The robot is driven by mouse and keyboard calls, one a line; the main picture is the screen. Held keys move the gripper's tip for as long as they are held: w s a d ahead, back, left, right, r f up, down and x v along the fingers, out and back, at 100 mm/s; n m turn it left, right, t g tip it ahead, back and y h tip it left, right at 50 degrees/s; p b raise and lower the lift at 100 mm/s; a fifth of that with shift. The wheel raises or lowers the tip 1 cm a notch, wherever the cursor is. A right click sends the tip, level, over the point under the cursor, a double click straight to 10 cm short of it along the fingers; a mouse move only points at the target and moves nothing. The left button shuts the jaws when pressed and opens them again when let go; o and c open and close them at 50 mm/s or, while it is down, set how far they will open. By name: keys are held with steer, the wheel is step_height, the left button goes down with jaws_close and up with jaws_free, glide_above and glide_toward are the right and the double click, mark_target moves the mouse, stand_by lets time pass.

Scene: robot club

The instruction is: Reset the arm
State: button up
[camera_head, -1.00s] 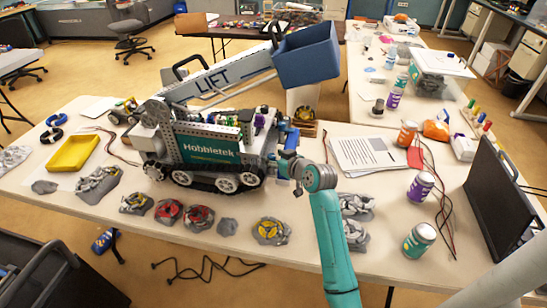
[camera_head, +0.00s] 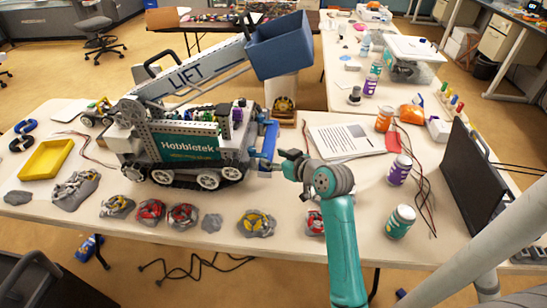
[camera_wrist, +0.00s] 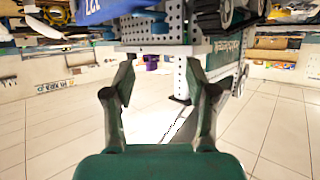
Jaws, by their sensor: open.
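My gripper (camera_head: 266,164) is at the front end of the Hobbietek tracked robot model (camera_head: 186,147), close to its blue front part (camera_head: 270,141). In the wrist view my gripper (camera_wrist: 158,68) has its two dark fingers spread apart, with nothing held between them. A grey perforated plate (camera_wrist: 152,48) of the model shows just beyond the fingertips; I cannot tell whether they touch it. The wrist picture appears upside down. My teal arm reaches in from the bottom of the head view.
The model's LIFT arm carries a blue bin (camera_head: 294,46) above my gripper. Grey lumps with coloured wheels lie along the table's front edge. Cans, including a purple one (camera_head: 399,170) and a green one (camera_head: 400,221), and a black screen (camera_head: 468,178) stand right. Papers (camera_head: 345,140) lie behind my arm.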

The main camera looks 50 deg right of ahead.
stand_by(0.3)
steer(key=shift+m+h, duration=0.3)
steer(key=shift+m, duration=0.3)
steer(key=s+a+f, duration=0.2)
steer(key=a, duration=0.1)
steer(key=s+a+f, duration=0.2)
steer(key=f, duration=0.1)
steer(key=s+a+f, duration=0.2)
steer(key=a+f, duration=0.1)
steer(key=shift+a+f, duration=0.15)
steer(key=shift+a, duration=0.2)
steer(key=s+a+f, duration=0.2)
steer(key=s+a, duration=0.4)
steer(key=s, duration=0.4)
steer(key=s+a+f, duration=0.2)
steer(key=s+a, duration=0.5)
steer(key=s, duration=0.4)
steer(key=s+a+r+n+y, duration=0.1)
steer(key=s+r, duration=0.2)
steer(key=s, duration=0.2)
steer(key=s+a+r+n+t+y, duration=0.1)
steer(key=s+a+r, duration=0.1)
steer(key=s, duration=0.4)
steer(key=shift+s+a+r, duration=0.2)
steer(key=shift+s+r, duration=0.1)
steer(key=shift+r, duration=0.35)
